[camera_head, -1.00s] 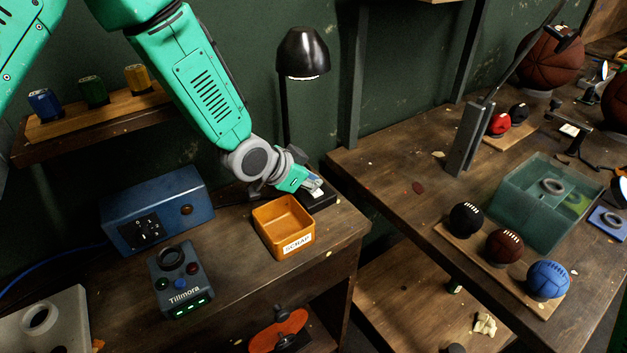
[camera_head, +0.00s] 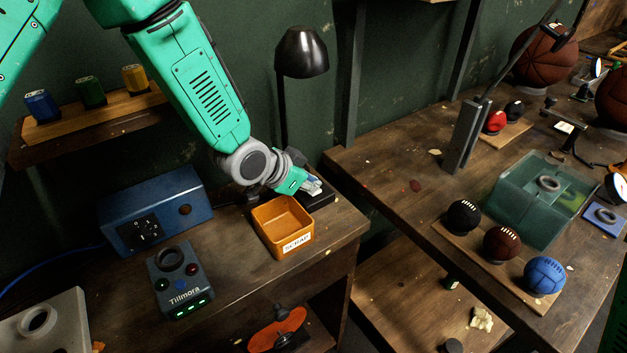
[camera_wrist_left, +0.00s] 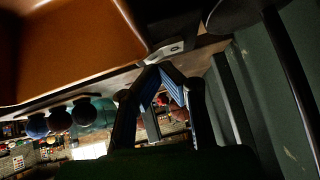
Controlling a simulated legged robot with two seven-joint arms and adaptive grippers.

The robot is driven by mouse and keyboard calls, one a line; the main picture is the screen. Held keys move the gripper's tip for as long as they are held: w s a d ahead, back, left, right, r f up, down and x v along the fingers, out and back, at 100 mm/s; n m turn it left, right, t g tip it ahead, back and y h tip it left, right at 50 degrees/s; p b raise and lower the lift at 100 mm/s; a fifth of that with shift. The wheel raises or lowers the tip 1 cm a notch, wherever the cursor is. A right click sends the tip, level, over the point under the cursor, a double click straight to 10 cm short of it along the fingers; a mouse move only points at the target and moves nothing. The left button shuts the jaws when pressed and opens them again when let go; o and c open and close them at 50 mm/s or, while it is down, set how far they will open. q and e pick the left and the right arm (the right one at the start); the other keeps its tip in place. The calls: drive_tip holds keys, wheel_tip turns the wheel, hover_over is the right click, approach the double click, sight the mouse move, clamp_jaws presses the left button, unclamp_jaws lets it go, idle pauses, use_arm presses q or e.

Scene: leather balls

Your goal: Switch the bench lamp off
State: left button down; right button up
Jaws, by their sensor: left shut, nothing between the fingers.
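The black bench lamp (camera_head: 301,53) stands upright at the back of the left bench, its shade tilted down and no glow showing under it. Its dark base (camera_head: 322,199) is partly hidden by my left gripper (camera_head: 314,186), which is shut and empty right over it. In the left wrist view the shut fingertips (camera_wrist_left: 157,70) are close to a small light grey switch plate (camera_wrist_left: 166,51); I cannot tell whether they touch it. The lamp's dark stem (camera_wrist_left: 288,70) shows at right there. My right gripper is not in view.
An orange scrap bin (camera_head: 283,229) sits just in front of my left gripper. A blue box (camera_head: 156,210) and a grey Tillmora device (camera_head: 181,281) stand further left. A gap separates this bench from the right bench (camera_head: 390,190), which holds several balls.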

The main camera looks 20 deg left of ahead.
use_arm(q)
drive_tip(key=shift+a, duration=0.4)
drive_tip(key=shift+w+r+p, duration=0.1)
drive_tip(key=shift+r+p, duration=0.2)
drive_tip(key=shift+p, duration=0.05)
drive_tip(key=r+p, duration=0.2)
drive_tip(key=r, duration=0.1)
drive_tip(key=r+p, duration=0.1)
drive_tip(key=shift+w+d+r, duration=0.15)
drive_tip(key=shift+w+d, duration=0.05)
drive_tip(key=shift+d, duration=0.05)
drive_tip(key=a+v, duration=0.2)
drive_tip(key=v, duration=0.7)
drive_tip(key=shift+f, duration=0.25)
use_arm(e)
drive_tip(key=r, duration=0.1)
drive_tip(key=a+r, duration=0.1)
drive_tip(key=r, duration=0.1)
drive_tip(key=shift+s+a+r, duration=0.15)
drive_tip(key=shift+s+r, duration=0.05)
use_arm(q)
drive_tip(key=shift+w, duration=0.15)
drive_tip(key=shift+a, duration=0.15)
